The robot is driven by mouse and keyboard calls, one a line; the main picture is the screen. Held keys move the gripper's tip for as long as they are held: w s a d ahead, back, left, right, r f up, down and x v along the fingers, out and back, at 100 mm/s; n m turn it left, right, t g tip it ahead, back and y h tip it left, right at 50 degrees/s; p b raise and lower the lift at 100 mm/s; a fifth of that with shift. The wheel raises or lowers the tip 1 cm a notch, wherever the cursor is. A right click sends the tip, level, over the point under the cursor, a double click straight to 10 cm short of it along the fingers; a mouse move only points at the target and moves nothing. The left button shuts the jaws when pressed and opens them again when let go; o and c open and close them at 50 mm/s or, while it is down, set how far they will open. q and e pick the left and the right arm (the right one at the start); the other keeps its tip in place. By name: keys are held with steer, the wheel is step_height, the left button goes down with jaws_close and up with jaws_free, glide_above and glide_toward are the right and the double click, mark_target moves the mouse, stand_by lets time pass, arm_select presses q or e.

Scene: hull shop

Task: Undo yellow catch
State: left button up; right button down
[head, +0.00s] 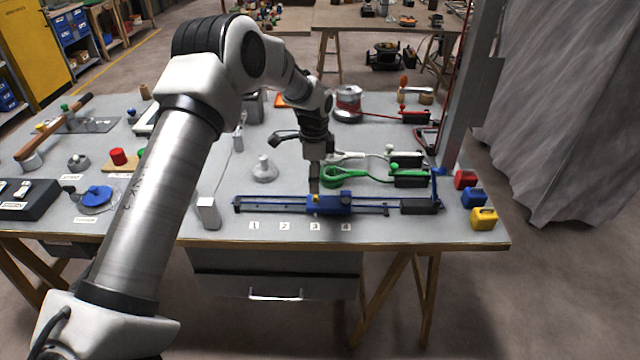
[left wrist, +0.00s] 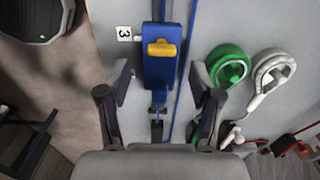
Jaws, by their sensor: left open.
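The yellow catch (left wrist: 162,49) is a small knob on top of the blue carriage (left wrist: 163,72). It lies crosswise to the rail in the left wrist view. In the head view the blue carriage (head: 331,204) sits on the long blue rail (head: 270,205), close behind labels 3 and 4, with the catch (head: 316,198) partly covered by my gripper. My left gripper (head: 314,186) points down over the carriage. In the left wrist view its open fingers (left wrist: 161,75) stand either side of the carriage, with nothing between them visibly held. My right gripper is not in view.
Green (head: 345,177) and white looped cables lie just behind the rail. Red (head: 465,180), blue (head: 473,197) and yellow (head: 484,218) blocks stand at the bench's right end. A pale block (head: 208,213) stands by the rail's left end. The bench front strip is mostly clear.

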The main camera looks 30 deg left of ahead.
mark_target(312, 204)
arm_select(q)
steer(key=shift+s+f, duration=0.6)
steer(key=shift+s, duration=0.1)
steer(key=shift+w+f, duration=0.1)
steer(key=shift+f, duration=0.75)
steer(key=w+f, duration=0.2)
steer(key=shift+f, duration=0.3)
steer(key=shift+s+r, duration=0.4)
steer(key=shift+s, duration=0.1)
steer(key=c, duration=1)
steer(key=shift+w, duration=0.1)
steer(key=shift+c, duration=0.7)
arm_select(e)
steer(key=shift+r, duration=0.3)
